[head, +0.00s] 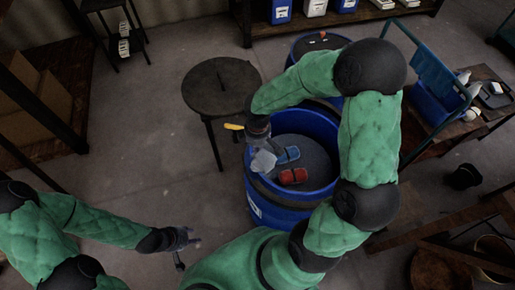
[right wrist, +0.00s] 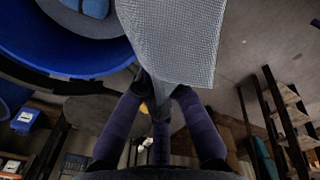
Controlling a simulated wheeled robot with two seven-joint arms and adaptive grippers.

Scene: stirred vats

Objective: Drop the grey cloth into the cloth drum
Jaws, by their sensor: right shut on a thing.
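The grey cloth (head: 264,162) hangs from my right gripper (head: 261,145), at the left rim of a large blue drum (head: 256,200) in the head view. In the right wrist view the fingers of my right gripper (right wrist: 155,105) are closed on one end of the woven grey cloth (right wrist: 180,40). The blue drum (right wrist: 70,62) shows there at the upper left. Inside the drum, a blue item (head: 288,155) and a red item (head: 293,176) lie on a grey surface. I see no label naming it the cloth drum. My left gripper (head: 187,250) is open and empty at the lower left.
A round dark stool (head: 220,87) stands left of the drum. A second blue drum (head: 318,42) with small items on top is behind my right arm. A cart with a blue bin (head: 435,95) stands at the right. The floor left of the drum is mostly clear.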

